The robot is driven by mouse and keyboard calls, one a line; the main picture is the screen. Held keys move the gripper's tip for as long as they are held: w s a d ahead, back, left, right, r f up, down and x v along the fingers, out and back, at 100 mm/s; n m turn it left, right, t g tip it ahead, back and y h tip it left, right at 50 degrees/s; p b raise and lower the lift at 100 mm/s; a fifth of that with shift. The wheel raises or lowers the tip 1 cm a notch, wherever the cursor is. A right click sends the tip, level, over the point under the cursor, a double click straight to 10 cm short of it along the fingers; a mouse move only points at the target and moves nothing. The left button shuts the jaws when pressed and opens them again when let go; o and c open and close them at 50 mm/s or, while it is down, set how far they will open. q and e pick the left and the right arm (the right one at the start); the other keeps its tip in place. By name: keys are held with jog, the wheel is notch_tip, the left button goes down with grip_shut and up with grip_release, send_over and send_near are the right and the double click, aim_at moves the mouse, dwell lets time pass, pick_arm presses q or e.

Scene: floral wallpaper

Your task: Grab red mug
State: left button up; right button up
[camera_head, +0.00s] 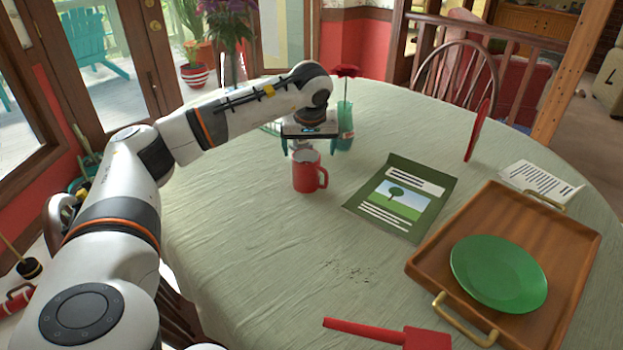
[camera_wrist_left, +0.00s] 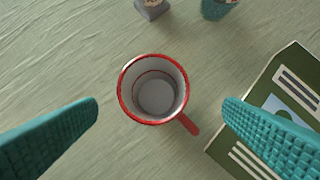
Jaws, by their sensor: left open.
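The red mug (camera_head: 306,178) stands upright on the table in the head view, its handle toward the right. In the left wrist view I look down into the mug (camera_wrist_left: 153,90), which has a red rim and a pale, empty inside; its handle points to the lower right. My left gripper (camera_head: 311,142) is above and just behind the mug in the head view. In the left wrist view its teal fingers (camera_wrist_left: 160,112) are wide apart, one on each side of the mug, with gaps and no visible contact. My right gripper is not in view.
A green leaflet (camera_head: 403,198) lies right of the mug. A wooden tray (camera_head: 436,260) with a green plate (camera_head: 498,274) is at the right. A teal vase (camera_head: 345,120) with a red flower stands behind my gripper. A red object (camera_head: 385,333) lies at the front. Table left of the mug is clear.

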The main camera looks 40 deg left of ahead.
aim_at(306, 168)
pick_arm(q)
jog(key=x, duration=0.4)
jog(key=shift+f, duration=0.25)
jog(key=x, duration=0.4)
jog(key=shift+s+a+f+b, duration=0.1)
jog(key=shift+s+a+b, duration=0.2)
jog(key=shift+b, duration=0.1)
jog(key=shift+w+a+f, duration=0.1)
jog(key=shift+w+f, duration=0.05)
jog(key=shift+f, duration=0.2)
jog(key=c, duration=1.3)
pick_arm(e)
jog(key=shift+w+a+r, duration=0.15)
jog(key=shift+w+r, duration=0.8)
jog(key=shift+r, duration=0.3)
pick_arm(q)
jog(key=shift+o, duration=0.2)
